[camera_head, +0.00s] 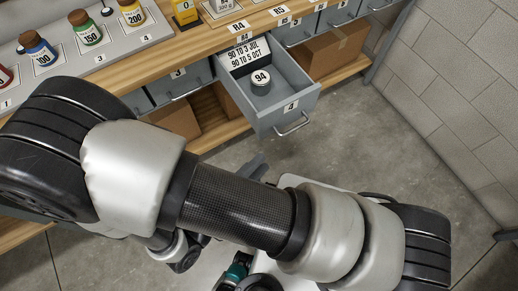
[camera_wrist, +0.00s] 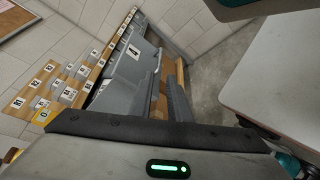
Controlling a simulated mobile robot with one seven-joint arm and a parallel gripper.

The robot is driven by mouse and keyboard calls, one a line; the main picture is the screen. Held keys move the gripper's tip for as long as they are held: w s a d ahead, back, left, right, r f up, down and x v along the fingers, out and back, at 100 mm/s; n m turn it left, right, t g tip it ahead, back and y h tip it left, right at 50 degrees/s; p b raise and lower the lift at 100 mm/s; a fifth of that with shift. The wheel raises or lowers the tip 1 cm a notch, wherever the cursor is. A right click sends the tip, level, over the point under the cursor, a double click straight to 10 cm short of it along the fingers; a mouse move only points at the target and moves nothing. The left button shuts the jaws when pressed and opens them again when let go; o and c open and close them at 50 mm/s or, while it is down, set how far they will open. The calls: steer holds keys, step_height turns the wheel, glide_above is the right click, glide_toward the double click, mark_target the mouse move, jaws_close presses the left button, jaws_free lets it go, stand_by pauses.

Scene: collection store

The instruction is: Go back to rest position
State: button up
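My gripper (camera_wrist: 176,98) shows in the wrist view as narrow dark fingers reaching up from the wide gripper body with a green light. The gap between the fingertips is not clear, and I see nothing held. In the head view my arm crosses the foreground and hides most of the gripper; a dark tip (camera_head: 252,168) shows above the arm. The open drawer 4 (camera_head: 291,106) holds a small round container marked 94 (camera_head: 261,82) and a card with dates. The same drawer seems to show in the wrist view, marked with a number (camera_wrist: 128,72).
The wooden counter (camera_head: 150,75) carries blue, green and yellow-brown jars on numbered spots. Closed grey drawers line its front, with cardboard boxes (camera_head: 335,48) on the shelf below. A block wall (camera_head: 465,90) stands on the right. The concrete floor (camera_head: 375,135) between is clear.

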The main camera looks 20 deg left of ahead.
steer(key=w+d+r+m+g+y, duration=0.2)
steer(key=w+d+r+m+g, duration=0.1)
steer(key=d+r+m, duration=0.6)
steer(key=w+d+r+m+g+y, duration=0.2)
steer(key=w+d+r+m+g, duration=0.25)
steer(key=r, duration=0.65)
steer(key=w+d+r+m+g+y, duration=0.2)
steer(key=w+d+r+m, duration=0.1)
steer(key=d+r+m, duration=0.55)
step_height(320, 180, up, 19)
steer(key=d+n+p, duration=0.1)
steer(key=p, duration=1.6)
steer(key=shift+s+n+t, duration=0.25)
steer(key=shift+n+t, duration=0.05)
steer(key=shift+t, duration=0.05)
steer(key=shift+r, duration=0.1)
